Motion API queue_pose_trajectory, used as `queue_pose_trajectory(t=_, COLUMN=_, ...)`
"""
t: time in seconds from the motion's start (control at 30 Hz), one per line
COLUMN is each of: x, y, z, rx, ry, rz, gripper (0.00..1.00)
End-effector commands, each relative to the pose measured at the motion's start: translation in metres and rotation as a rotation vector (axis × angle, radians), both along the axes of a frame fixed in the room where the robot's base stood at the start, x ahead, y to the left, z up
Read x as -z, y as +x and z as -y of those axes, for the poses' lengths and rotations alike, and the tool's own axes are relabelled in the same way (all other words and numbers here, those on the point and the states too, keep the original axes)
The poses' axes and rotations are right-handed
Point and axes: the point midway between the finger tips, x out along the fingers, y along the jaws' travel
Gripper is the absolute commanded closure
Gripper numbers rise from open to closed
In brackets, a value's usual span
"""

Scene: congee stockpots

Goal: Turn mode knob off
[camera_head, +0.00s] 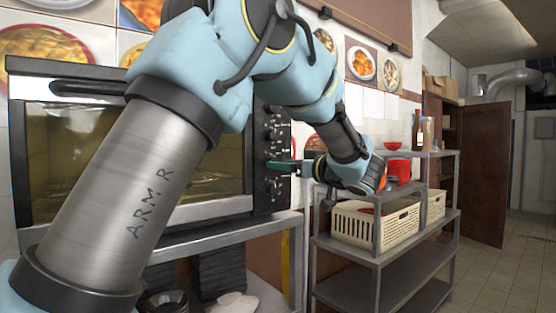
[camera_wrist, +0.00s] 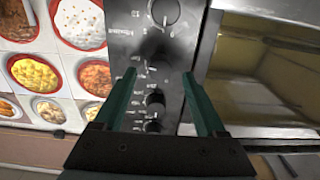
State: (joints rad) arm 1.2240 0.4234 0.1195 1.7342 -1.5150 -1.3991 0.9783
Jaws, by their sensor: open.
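The oven's dark control panel (camera_head: 274,190) stands right of its glass door and carries a column of knobs. In the wrist view the panel (camera_wrist: 125,20) shows a large round knob (camera_wrist: 163,12) at the top and two smaller dark knobs, an upper one (camera_wrist: 155,100) and a lower one (camera_wrist: 152,126). A dark blurred shape, perhaps a knob or shadow, lies between the fingertips. I cannot tell which knob is the mode knob. My gripper (camera_wrist: 159,74) is open, its green fingers apart on either side of the knob column. In the head view my gripper (camera_head: 268,166) is at the panel; contact is unclear.
The oven (camera_head: 110,68) sits on a metal stand (camera_head: 225,236). A grey shelf (camera_head: 390,255) to the right holds a cream basket (camera_head: 350,225) and a red pot (camera_head: 398,170). Food pictures (camera_wrist: 60,75) cover the wall beside the panel. The floor at far right is clear.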

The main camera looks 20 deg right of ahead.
Motion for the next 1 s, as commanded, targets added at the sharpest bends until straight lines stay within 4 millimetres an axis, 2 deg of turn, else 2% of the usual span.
queue_pose_trajectory(t=0.1, x=-0.001, y=0.016, z=-0.005, rx=-0.001, ry=0.0, rz=0.0, gripper=0.27)
queue_pose_trajectory(t=0.2, x=-0.001, y=0.024, z=-0.007, rx=-0.001, ry=0.0, rz=0.001, gripper=0.27)
queue_pose_trajectory(t=0.57, x=0.0, y=0.029, z=-0.008, rx=0.001, ry=-0.001, rz=0.0, gripper=0.27)
queue_pose_trajectory(t=1.0, x=0.0, y=0.029, z=-0.008, rx=0.001, ry=-0.001, rz=0.0, gripper=0.75)
